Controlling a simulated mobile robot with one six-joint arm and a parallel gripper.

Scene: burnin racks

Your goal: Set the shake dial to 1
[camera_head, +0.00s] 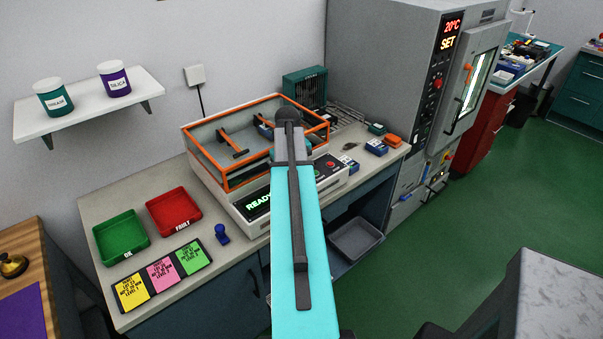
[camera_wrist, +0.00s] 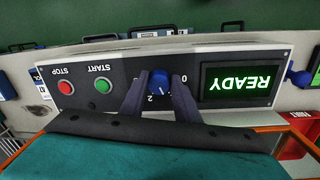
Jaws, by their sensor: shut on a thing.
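The shake dial (camera_wrist: 160,81) is a blue knob on the dark panel of the shaker (camera_head: 238,207), seen upside down in the wrist view. My gripper (camera_wrist: 160,84) has a finger on each side of the dial and is shut on it. A "0" and a "2" show by the dial; I cannot make out a "1". A pale mark shows on the knob, towards the "2" side, but its exact setting is hard to tell. The display (camera_wrist: 241,80) reads READY in green. In the head view my arm hides the dial and gripper.
On the same panel are a green START button (camera_wrist: 103,86) and a red STOP button (camera_wrist: 66,87). The orange-rimmed shaker tray (camera_head: 225,185) lies behind the panel. Green (camera_head: 120,256) and red (camera_head: 152,216) trays and a blue peg-like object (camera_head: 221,234) stand left of the shaker.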

